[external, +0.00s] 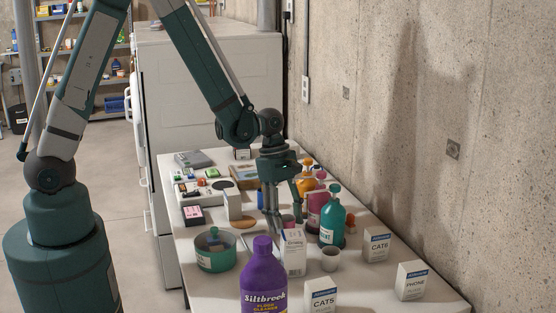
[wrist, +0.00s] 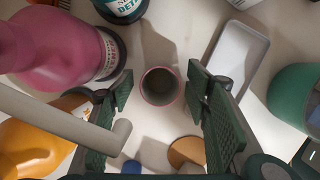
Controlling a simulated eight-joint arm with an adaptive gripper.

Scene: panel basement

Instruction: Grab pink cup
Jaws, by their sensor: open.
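The pink cup (wrist: 159,86) stands upright in the wrist view, seen from above with a pinkish rim and dark inside. In the external view a small pink part of it (external: 288,219) seems to show behind a white carton, mostly hidden. My gripper (external: 287,224) points down over the table with its fingers apart. In the wrist view the cup lies between the two finger pads, with a gap on each side. The fingers do not appear to touch it.
A pink bottle (wrist: 60,45) stands close left of the cup. A teal bottle (external: 332,218), white carton (external: 294,254), grey cup (external: 331,260), green pot (external: 216,250) and purple cleaner bottle (external: 263,285) crowd the table. A wall runs along the right.

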